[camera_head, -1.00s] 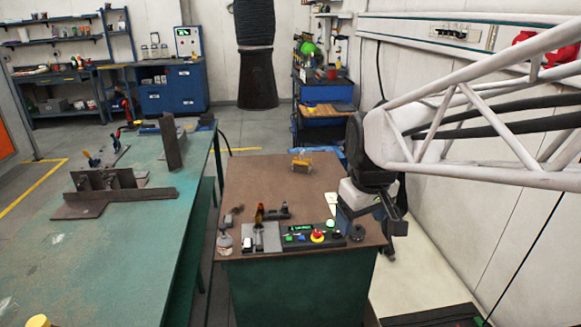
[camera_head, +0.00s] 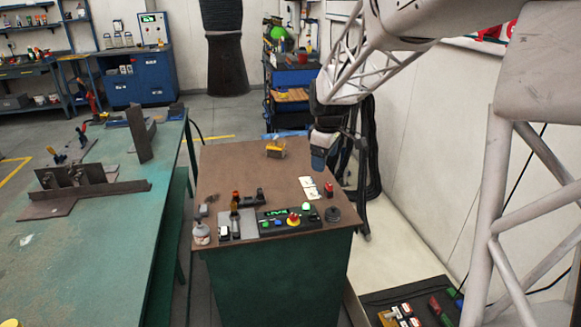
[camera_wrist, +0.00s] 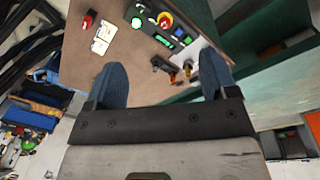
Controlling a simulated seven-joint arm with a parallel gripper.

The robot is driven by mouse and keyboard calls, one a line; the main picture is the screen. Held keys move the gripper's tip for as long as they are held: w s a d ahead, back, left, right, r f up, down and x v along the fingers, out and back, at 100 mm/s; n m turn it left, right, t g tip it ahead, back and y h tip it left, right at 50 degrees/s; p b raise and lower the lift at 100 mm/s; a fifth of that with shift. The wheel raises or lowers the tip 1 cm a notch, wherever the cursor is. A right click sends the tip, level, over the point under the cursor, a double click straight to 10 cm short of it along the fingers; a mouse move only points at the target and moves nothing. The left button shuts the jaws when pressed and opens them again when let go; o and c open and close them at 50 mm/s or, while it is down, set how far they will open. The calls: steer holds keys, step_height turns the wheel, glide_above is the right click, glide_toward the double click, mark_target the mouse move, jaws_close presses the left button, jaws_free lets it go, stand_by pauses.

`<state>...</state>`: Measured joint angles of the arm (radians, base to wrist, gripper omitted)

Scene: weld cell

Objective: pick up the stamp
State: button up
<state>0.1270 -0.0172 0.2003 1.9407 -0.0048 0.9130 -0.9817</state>
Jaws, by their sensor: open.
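A small red thing with a dark base, which looks like the stamp (camera_head: 329,190), stands near the right edge of the brown cabinet top, beside white papers (camera_head: 308,187). In the wrist view the stamp (camera_wrist: 88,19) is at the upper left, outside the span of the fingers. My gripper (camera_head: 326,160) is above the right side of the cabinet, beyond the stamp in the head view. Its two blue fingers are wide apart and empty in the wrist view (camera_wrist: 163,65).
The cabinet top (camera_head: 230,165) also holds a control box (camera_head: 287,220) with buttons, a dark round piece (camera_head: 333,214), a yellow object (camera_head: 275,149), a bottle (camera_head: 201,233) and small tools. A green welding table (camera_head: 95,235) stands left. The middle of the cabinet top is clear.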

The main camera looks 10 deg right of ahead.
steer(key=w+d+f+n, duration=0.5)
steer(key=w+f, duration=0.5)
steer(key=w, duration=0.5)
steer(key=n+g, duration=0.1)
steer(key=n, duration=0.2)
glide_above(329, 184)
steer(key=f, duration=1.2)
steer(key=shift+s+f, duration=0.1)
steer(key=shift+s, duration=0.15)
steer(key=shift+w+d+f, duration=0.1)
steer(key=shift+w+f, duration=0.15)
steer(key=shift+f, duration=0.1)
steer(key=shift+f, duration=1.3)
steer(key=shift+f, duration=2.6)
